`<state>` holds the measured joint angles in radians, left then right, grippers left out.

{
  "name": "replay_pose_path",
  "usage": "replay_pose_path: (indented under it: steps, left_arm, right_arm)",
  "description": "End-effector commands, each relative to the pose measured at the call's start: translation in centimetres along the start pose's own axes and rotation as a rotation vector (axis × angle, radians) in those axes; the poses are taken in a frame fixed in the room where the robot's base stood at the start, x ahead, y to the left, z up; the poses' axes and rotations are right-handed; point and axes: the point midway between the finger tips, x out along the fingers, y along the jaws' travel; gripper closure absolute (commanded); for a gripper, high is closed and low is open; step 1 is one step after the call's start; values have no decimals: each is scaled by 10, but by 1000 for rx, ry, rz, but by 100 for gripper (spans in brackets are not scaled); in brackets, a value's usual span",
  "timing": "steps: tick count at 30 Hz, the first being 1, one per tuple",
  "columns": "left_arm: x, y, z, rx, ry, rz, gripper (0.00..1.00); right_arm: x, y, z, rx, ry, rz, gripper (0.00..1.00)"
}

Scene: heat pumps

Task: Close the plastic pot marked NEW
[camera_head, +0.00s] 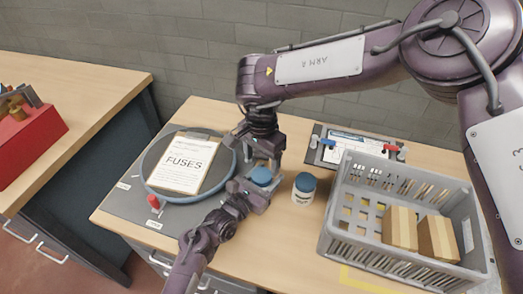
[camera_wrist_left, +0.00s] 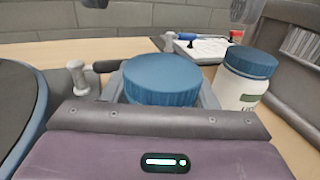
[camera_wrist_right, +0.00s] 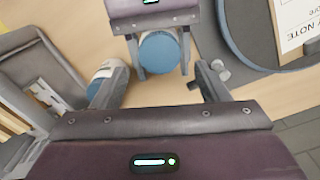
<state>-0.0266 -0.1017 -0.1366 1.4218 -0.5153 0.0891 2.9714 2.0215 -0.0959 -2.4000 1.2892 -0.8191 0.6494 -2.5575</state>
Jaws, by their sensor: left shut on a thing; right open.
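A blue-lidded pot (camera_head: 262,176) stands upright between the fingers of my left gripper (camera_head: 257,190), which is shut on it. The left wrist view shows its ribbed blue lid (camera_wrist_left: 162,84) close up; its body and any marking are hidden, and I cannot tell how tightly the lid sits. A second white pot with a blue lid (camera_head: 304,186) stands on the table just to the right, apart from the gripper. Its label (camera_wrist_left: 247,102) is only partly visible and seems to start with U. My right gripper (camera_wrist_right: 155,84) is open and empty, just above and behind the held pot.
A grey crate (camera_head: 335,222) with cardboard boxes stands to the right. A device with red and blue clips (camera_head: 352,141) is at the back. Bare table lies in front of the pots.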

Motion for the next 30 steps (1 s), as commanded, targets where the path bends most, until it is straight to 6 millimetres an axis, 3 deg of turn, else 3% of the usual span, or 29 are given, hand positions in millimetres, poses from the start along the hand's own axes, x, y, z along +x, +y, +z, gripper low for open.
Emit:
replay_pose_path:
  steps: [3, 9, 21, 30]
  left_arm:
    - [0, 0, 1, 1, -2, 0, 100]
    - [0, 0, 1, 1, -2, 0, 100]
    - [0, 0, 1, 1, -2, 0, 100]
    - [0, 0, 1, 1, -2, 0, 100]
  right_arm:
    - [21, 1, 1, 0, -2, 3, 32]
    - [43, 0, 0, 0, -1, 2, 32]
    - [49, 0, 0, 1, 0, 1, 32]
    - [48, 0, 0, 0, 0, 1, 71]
